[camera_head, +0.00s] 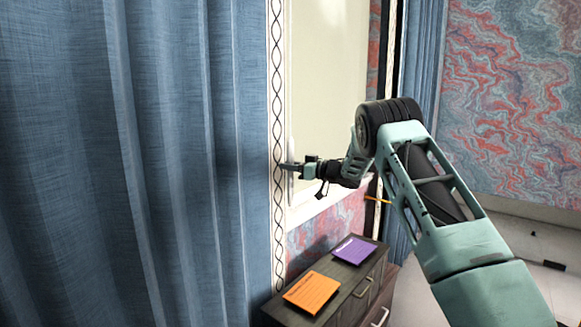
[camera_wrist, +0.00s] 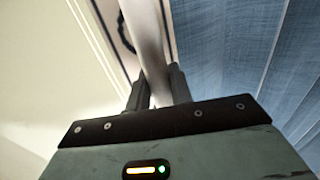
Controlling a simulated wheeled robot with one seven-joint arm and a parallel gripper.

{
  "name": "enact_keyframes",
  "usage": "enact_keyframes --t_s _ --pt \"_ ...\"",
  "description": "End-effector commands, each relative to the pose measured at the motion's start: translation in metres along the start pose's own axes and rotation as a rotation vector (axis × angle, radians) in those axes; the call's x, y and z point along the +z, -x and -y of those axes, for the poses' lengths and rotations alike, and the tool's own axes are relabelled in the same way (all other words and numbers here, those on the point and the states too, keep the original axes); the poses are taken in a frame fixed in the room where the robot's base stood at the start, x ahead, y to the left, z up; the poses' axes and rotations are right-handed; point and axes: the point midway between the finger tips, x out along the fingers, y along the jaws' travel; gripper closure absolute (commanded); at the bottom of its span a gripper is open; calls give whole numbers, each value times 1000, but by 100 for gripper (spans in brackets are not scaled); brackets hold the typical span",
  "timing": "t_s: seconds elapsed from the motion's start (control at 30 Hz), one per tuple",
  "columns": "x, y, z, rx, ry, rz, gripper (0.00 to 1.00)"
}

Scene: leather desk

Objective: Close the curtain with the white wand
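The white wand (camera_wrist: 147,35) runs down between the fingers of my gripper (camera_wrist: 157,90) in the wrist view, and both fingers appear to press against it. In the head view my gripper (camera_head: 291,167) is at the wand (camera_head: 291,190), just right of the patterned edge strip of the large blue curtain (camera_head: 130,150). This curtain hangs in folds over the left part of the head view and fills the right of the wrist view (camera_wrist: 240,50). Another blue curtain (camera_head: 425,50) hangs bunched further right. Pale window area shows between the two curtains.
A dark cabinet (camera_head: 355,295) stands below the window, with an orange card (camera_head: 312,292) and a purple card (camera_head: 354,250) on top. A window sill (camera_head: 325,205) lies just under my gripper. A marbled wall (camera_head: 520,90) is at the right.

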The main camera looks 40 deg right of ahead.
Motion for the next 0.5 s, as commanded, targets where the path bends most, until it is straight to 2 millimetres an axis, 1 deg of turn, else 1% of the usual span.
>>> enact_keyframes --t_s 0.03,0.07,0.1,0.37,0.5 --pt "-4 2 -5 15 5 -4 67" --pt "-4 2 -5 15 5 -4 59" --pt "-4 2 -5 14 5 -3 58" --pt "-2 2 -3 9 3 -2 58" --pt "-1 12 -4 10 3 -1 58"
